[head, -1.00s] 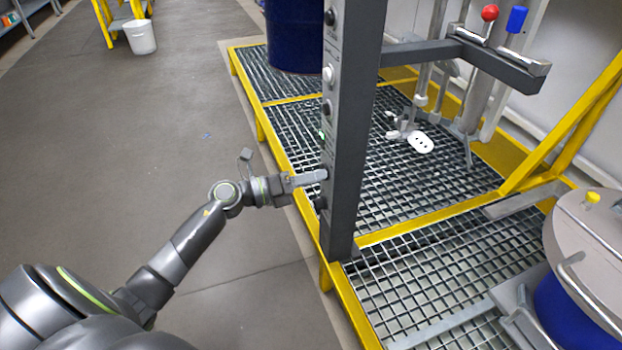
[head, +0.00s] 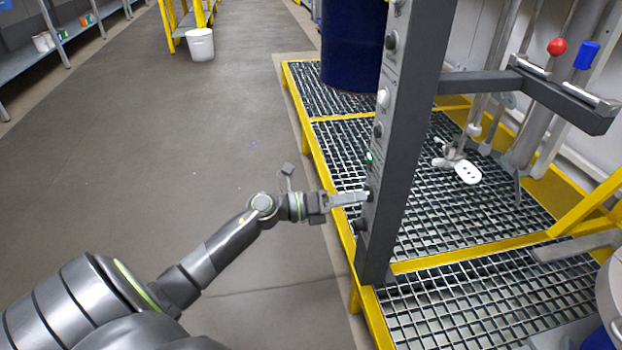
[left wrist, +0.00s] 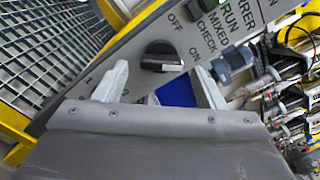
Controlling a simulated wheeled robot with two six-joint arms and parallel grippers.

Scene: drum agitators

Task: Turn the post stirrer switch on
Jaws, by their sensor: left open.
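The grey post (head: 400,130) stands on the grated platform, with a column of knobs down its left face. My left gripper (head: 366,197) is at a lower part of this face, its fingertips close to a knob. In the left wrist view a black rotary switch (left wrist: 160,57) sits between and just beyond the open fingers of my left gripper (left wrist: 161,72). OFF and ON are printed beside the switch. I cannot tell whether a finger touches it or which label it points to. My right gripper is out of view.
A dark blue drum (head: 352,45) stands behind the post. A grey bracket (head: 560,95) with red and blue knobs reaches right. The floor (head: 200,130) to the left is clear; a white bucket (head: 200,44) stands far off.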

